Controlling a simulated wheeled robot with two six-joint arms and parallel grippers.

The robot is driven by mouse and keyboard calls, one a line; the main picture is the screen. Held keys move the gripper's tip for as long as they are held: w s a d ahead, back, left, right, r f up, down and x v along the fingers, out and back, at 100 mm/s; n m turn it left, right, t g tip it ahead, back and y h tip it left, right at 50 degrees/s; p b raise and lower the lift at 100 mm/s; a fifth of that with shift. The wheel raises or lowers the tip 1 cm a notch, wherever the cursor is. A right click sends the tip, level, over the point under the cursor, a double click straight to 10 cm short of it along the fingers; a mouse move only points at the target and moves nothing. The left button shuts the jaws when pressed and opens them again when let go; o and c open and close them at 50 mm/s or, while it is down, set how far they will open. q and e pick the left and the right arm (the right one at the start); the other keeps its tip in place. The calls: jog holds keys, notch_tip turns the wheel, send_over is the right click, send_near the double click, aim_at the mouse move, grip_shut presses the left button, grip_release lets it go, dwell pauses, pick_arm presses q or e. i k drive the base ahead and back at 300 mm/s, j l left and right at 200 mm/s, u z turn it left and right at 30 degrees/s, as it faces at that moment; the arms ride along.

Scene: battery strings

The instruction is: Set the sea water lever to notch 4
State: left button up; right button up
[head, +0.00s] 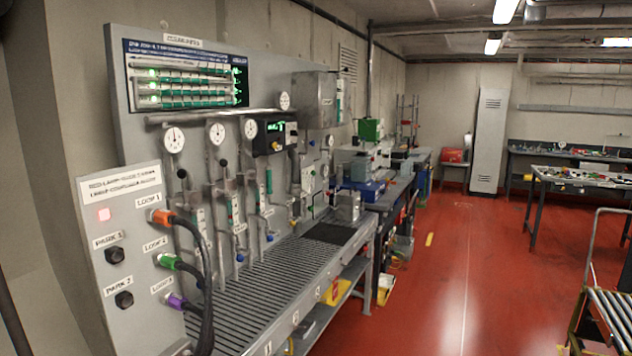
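A grey test bench panel (265,75) stands along the left wall. It carries several round gauges, among them one at the left (174,140) and one beside it (217,132). Below them are levers with black ball knobs, one at the left (182,173) and one to its right (223,163). Scale strips stand beside the levers, but their notch marks are too small to read. I cannot tell which lever is the sea water one or where it is set. Neither of my grippers is in view.
A slatted bench top (250,290) lies below the levers. The red floor (450,270) is open; a roller cart (606,305) stands right.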

aim_at(313, 172)
jog(key=i+l, duration=0.15)
jog(key=i, duration=0.35)
jog(key=i+l, duration=0.15)
jog(key=i, duration=0.35)
jog(key=i+l, duration=0.15)
jog(key=i, duration=0.3)
jog(key=i+l, duration=0.55)
jog(key=i, duration=0.2)
jog(key=i+l, duration=0.5)
jog(key=i, duration=0.2)
jog(key=i+l, duration=0.55)
jog(key=i, duration=0.2)
